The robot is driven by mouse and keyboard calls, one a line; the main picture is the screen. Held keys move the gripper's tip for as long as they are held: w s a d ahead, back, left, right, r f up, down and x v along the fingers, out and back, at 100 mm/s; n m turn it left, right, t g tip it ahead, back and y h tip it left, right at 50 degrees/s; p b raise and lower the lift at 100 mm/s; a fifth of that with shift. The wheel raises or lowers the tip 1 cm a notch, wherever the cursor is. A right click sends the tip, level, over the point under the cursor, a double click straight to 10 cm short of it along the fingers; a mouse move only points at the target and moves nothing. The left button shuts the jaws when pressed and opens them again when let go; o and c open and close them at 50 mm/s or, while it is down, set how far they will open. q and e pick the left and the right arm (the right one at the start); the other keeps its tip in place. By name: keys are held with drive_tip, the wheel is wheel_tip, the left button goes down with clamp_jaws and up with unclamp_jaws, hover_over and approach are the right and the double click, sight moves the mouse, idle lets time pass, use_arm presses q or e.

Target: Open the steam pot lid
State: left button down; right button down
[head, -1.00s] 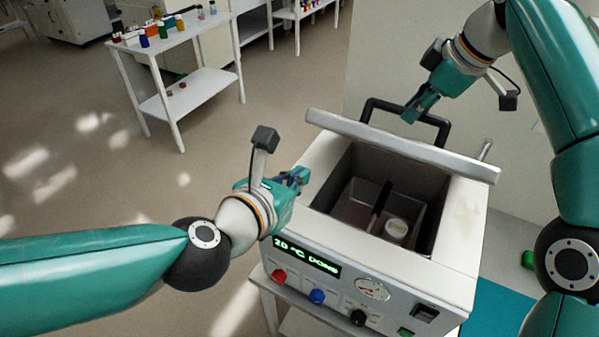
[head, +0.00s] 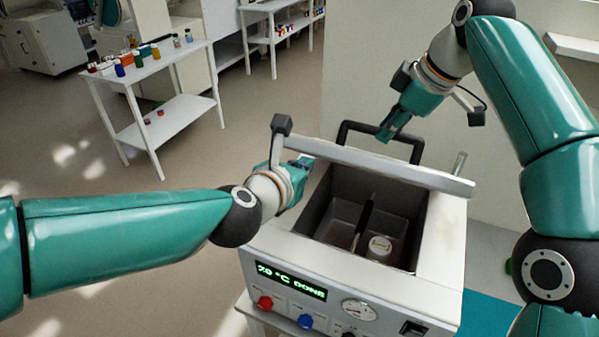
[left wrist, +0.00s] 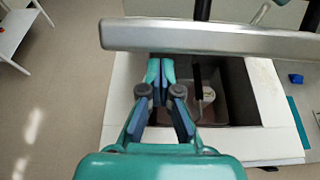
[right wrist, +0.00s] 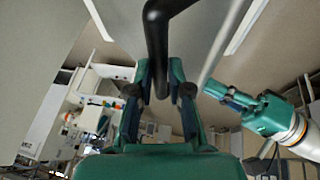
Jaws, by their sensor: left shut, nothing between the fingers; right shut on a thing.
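The steam pot (head: 440,240) is a white box with an open top; its display reads about 70 °C DONE. Its grey lid (head: 390,166) stands raised on edge along the far side of the opening, with a black handle (head: 347,128) behind it. My right gripper (head: 385,136) is at the handle, and in the right wrist view it is shut on the black handle bar (right wrist: 158,40). My left gripper (head: 303,164) is shut and empty at the left rim, and in the left wrist view its closed fingertips (left wrist: 160,65) are just below the lid's edge.
Inside the pot are a dark divider (head: 363,222) and a white-capped container (head: 380,247). A white shelf table (head: 160,65) with small bottles stands at the back left. A wall is behind the pot. A teal mat (head: 487,315) lies at the right.

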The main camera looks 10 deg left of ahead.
drive_tip(key=shift+w+d+f, duration=0.15)
drive_tip(key=shift+w+f, duration=0.05)
drive_tip(key=shift+f, duration=0.2)
use_arm(q)
drive_tip(key=shift+w+r, duration=0.65)
drive_tip(key=shift+r, duration=0.3)
use_arm(e)
drive_tip(key=shift+s+f, duration=0.1)
drive_tip(key=c, duration=1.4)
unclamp_jaws()
use_arm(q)
drive_tip(key=shift+w+d, duration=0.15)
drive_tip(key=shift+w, duration=0.1)
use_arm(e)
drive_tip(key=shift+o, duration=1.2)
drive_tip(key=shift+w, duration=0.2)
use_arm(q)
drive_tip(key=shift+f, duration=0.1)
use_arm(e)
drive_tip(key=shift+o, duration=0.3)
drive_tip(key=shift+w, duration=0.1)
drive_tip(key=shift+r, duration=0.2)
